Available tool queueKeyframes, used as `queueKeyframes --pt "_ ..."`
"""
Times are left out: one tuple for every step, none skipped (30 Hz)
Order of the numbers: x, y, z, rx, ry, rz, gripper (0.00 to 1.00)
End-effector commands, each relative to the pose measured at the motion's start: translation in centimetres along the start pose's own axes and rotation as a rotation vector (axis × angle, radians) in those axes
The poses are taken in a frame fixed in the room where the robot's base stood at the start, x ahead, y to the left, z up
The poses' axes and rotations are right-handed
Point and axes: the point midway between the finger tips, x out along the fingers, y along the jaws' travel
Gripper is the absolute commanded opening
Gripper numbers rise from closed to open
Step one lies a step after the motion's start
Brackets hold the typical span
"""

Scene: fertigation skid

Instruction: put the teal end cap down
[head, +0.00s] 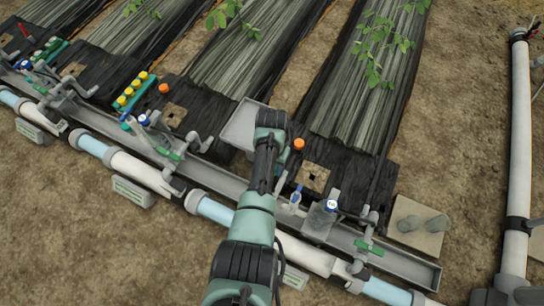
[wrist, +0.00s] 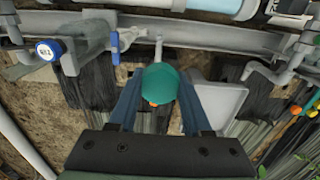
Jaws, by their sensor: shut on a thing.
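The teal end cap (wrist: 161,83) sits between the two fingers of my gripper (wrist: 160,100) in the wrist view, and the gripper is shut on it. The cap's rounded top faces the camera, and a small orange patch shows at its lower edge. The cap is held above the ground strip beside a grey tray (wrist: 219,98). In the head view my arm covers most of the gripper, and I cannot make out the cap there. The grey tray (head: 236,128) shows there just left of my arm's end.
A grey channel (head: 225,180) with pipework runs across the front. A rack of yellow caps (head: 128,95) is at left. An orange cap (head: 299,143) lies close to my arm's end.

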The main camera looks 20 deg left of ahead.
Motion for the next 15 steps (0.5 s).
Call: queueKeyframes --pt "-1.02 0.03 0.03 0.000 -0.001 0.000 0.00" --pt "-1.07 0.03 0.03 0.000 -0.001 0.000 0.00" --pt "-1.03 0.03 0.04 0.001 -0.001 0.000 0.00" --pt "-0.95 0.03 0.03 0.000 -0.001 0.000 0.00" --pt "-0.86 0.03 0.03 0.001 -0.001 0.000 0.00" --pt "-0.78 0.02 0.03 0.001 -0.001 0.000 0.00" --pt "-0.77 0.02 0.02 0.001 -0.001 0.000 0.00" --pt "-0.77 0.02 0.02 0.001 -0.001 0.000 0.00" --pt "-0.77 0.02 0.02 0.001 -0.001 0.000 0.00" --pt "-0.77 0.02 0.02 0.000 -0.001 0.000 0.00" --pt "-0.77 0.02 0.02 0.001 -0.001 0.000 0.00" --pt "-0.77 0.01 0.01 0.000 -0.001 0.000 0.00" --pt "-0.77 0.01 0.01 0.000 -0.001 0.000 0.00" --pt "-0.77 0.01 0.01 0.000 -0.001 0.000 0.00" --pt "-0.77 0.01 0.01 0.000 0.000 0.000 0.00"
